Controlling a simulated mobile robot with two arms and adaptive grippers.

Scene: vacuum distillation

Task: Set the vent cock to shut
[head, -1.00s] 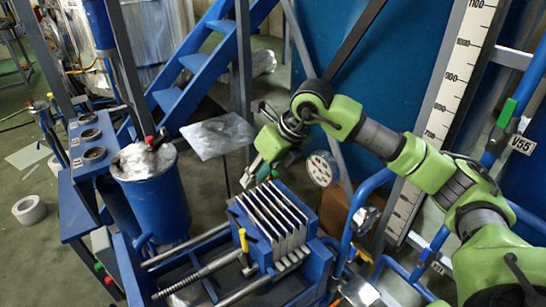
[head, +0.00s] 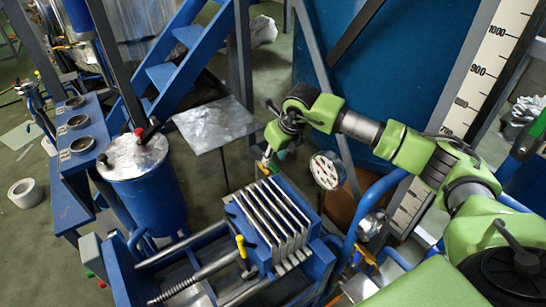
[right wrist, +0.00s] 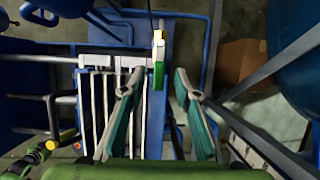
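No label in view names the vent cock, so I cannot tell for sure which cock it is. A small handle with a yellow end and a green part (right wrist: 158,62) shows in the right wrist view, ahead of and between my right fingers. My right gripper (right wrist: 156,88) is open there, its two teal-padded fingers apart with nothing held. In the head view my right gripper (head: 267,162) is low behind the plate stack. A red-handled cock (head: 140,132) is on the blue vessel's lid, and a yellow-handled one (head: 240,246) is at the stack's front left. My left gripper is out of view.
The grey plate stack (head: 272,222) in its blue frame stands close below the right gripper. A round gauge (head: 326,171) is just right of it. The blue vessel (head: 150,200) and a flat grey plate (head: 214,122) are left. Blue pipes (head: 352,225) run at right.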

